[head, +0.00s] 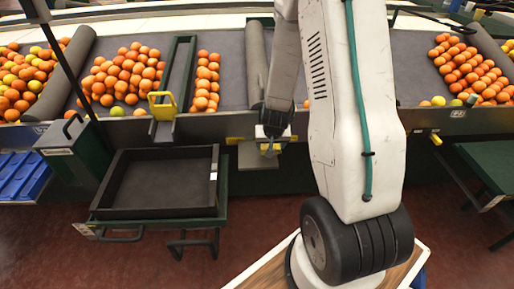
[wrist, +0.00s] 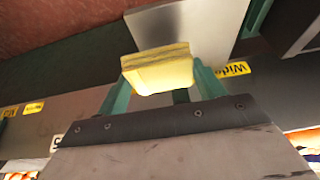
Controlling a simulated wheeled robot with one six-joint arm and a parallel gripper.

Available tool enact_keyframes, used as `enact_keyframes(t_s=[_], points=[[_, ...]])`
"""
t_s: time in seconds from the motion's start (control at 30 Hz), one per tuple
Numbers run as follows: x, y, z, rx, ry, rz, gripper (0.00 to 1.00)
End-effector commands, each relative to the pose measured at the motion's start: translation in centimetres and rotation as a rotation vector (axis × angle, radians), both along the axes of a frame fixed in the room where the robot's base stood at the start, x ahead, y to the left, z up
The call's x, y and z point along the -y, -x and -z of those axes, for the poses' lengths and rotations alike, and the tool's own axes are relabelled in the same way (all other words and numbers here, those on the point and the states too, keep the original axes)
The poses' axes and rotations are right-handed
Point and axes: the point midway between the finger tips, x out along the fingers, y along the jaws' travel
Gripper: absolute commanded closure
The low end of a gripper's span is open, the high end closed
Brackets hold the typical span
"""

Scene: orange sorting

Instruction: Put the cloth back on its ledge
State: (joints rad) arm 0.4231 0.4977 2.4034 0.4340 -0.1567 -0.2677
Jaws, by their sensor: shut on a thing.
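The folded yellow cloth (wrist: 158,70) is between the teal fingers of my gripper (wrist: 162,84) in the wrist view. My gripper is shut on it. A flat pale grey ledge (wrist: 195,32) lies just beyond the cloth, and the cloth overlaps its near edge in the picture. I cannot tell whether the two touch. In the head view my gripper (head: 274,122) is at the front rail of the sorting line, over the small ledge (head: 258,156). The cloth is mostly hidden there by the gripper.
The front rail (wrist: 50,112) with yellow labels runs beside the gripper. Oranges (head: 125,75) lie in lanes behind it. A yellow handle (head: 162,105) stands to the left on the rail. An empty dark tray (head: 216,178) stands below left. Red floor is open in front.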

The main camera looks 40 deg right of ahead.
Motion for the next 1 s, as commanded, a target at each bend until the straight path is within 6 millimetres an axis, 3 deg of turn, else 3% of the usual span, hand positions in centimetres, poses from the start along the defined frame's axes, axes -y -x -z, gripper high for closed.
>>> enact_keyframes(t_s=[0.13, 0.3, 0.57, 1.0], points=[[-1.3, -2.6, 0.3, 0.001, -0.001, -0.004, 0.53], [-2.0, -4.1, 0.4, 0.0, 0.0, -0.004, 0.53], [-2.5, -5.1, 0.6, 0.0, 0.0, -0.004, 0.53], [-2.4, -4.9, 4.0, -0.002, -0.001, -0.004, 0.53]])
